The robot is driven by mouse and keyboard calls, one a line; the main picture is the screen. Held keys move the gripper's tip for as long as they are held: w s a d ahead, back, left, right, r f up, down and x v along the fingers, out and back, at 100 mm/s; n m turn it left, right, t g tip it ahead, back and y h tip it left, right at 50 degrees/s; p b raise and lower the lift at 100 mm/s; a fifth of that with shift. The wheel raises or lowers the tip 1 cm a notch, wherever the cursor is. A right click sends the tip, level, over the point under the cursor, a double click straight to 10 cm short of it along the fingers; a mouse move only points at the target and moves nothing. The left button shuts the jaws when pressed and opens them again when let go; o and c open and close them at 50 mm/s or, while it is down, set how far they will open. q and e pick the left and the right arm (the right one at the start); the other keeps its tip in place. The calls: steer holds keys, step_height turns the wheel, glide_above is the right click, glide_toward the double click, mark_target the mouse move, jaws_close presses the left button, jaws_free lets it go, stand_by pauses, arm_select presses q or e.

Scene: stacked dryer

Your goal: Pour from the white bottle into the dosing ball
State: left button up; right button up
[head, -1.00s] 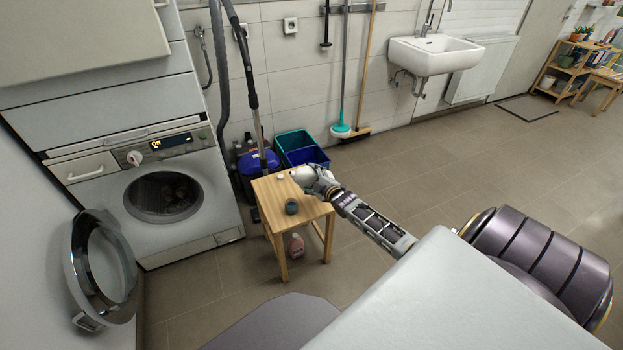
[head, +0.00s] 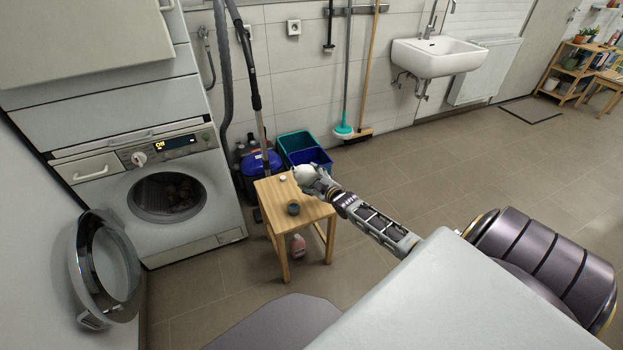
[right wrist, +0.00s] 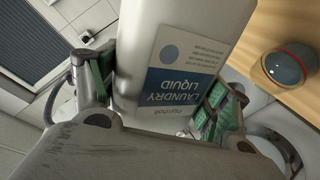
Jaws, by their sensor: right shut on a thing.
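The white bottle (right wrist: 190,35) has a blue and white laundry liquid label and fills the middle of the right wrist view. My right gripper (right wrist: 160,95) is shut on it, with green-padded fingers on both sides. In the head view the white bottle (head: 304,174) is at my right gripper (head: 313,180), over the right back part of the stool. The dosing ball (head: 293,208), dark grey and round, stands on the stool; it also shows in the right wrist view (right wrist: 285,68), apart from the bottle. My left gripper is not in view.
The wooden stool (head: 275,193) also bears a small white cap (head: 283,179). A pink bottle (head: 298,246) stands under it. The washer (head: 180,215) with its round door (head: 105,265) open is at left. Blue and teal bins (head: 300,148) stand behind. The floor at right is clear.

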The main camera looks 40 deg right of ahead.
steer(key=shift+r, duration=0.1)
steer(key=shift+w+a+r, duration=0.1)
steer(key=shift+a+r, duration=0.05)
steer(key=shift+a, duration=0.05)
steer(key=shift+w+a+r+m+y, duration=0.15)
steer(key=shift+a+m, duration=0.1)
steer(key=shift+m, duration=0.15)
steer(key=shift+s+a+r+m+y, duration=0.1)
steer(key=shift+a+m+y, duration=0.1)
steer(key=shift+m, duration=0.2)
steer(key=shift+a+t, duration=0.1)
steer(key=shift+t, duration=0.2)
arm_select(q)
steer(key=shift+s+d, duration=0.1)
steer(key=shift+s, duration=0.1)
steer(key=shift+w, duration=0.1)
